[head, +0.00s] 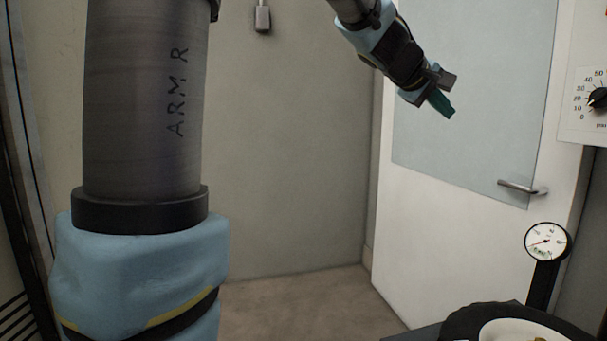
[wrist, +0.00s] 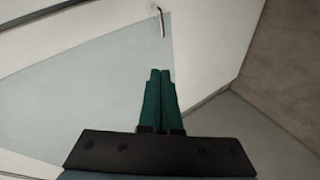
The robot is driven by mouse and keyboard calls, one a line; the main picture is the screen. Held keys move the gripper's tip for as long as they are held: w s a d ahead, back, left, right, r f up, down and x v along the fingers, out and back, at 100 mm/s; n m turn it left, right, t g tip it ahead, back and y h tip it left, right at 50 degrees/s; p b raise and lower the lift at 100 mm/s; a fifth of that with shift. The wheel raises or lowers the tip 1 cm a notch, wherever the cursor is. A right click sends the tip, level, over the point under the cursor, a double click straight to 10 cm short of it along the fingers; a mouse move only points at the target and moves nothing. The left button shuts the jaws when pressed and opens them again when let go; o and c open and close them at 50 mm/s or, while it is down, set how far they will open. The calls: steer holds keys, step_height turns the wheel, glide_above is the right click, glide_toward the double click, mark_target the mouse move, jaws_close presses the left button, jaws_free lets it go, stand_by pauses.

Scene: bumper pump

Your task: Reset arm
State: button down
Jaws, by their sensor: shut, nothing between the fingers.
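My gripper (head: 441,103) is at the upper middle right in the head view, raised in the air in front of the door. Its two green fingers point down and to the right. In the wrist view my gripper (wrist: 160,75) shows its green fingers shut together with nothing between them. My blue-sleeved arm reaches in from the top of the head view. A large grey arm link of mine, marked "ARM R", fills the left of the head view and hides part of the wall.
A white door (head: 460,215) with a grey-blue panel and a metal handle (head: 522,187) stands behind my gripper. A round gauge (head: 547,242) and a white dish (head: 520,331) are at the lower right. A dial box (head: 585,115) is at the right edge. Floor (head: 310,305) is clear.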

steer(key=a+f+m+g+y+p, duration=0.1)
steer(key=a+f+g+y+p, duration=0.35)
steer(key=a+f, duration=1.35)
steer(key=s+a+f+y, duration=0.2)
steer(key=s+a+f, duration=0.1)
steer(key=a, duration=0.3)
steer(key=s+a+f+m+y, duration=0.1)
steer(key=s+a+f+y, duration=0.1)
steer(key=s+a, duration=0.3)
steer(key=s+a+f+m+y, duration=0.1)
steer(key=s+a+f+y, duration=0.1)
steer(key=s+a+f, duration=0.2)
steer(key=s+a, duration=0.1)
steer(key=a, duration=0.2)
steer(key=shift+a+f+p, duration=0.25)
steer(key=shift+f+p, duration=0.1)
steer(key=shift+f, duration=0.05)
steer(key=shift+g, duration=0.25)
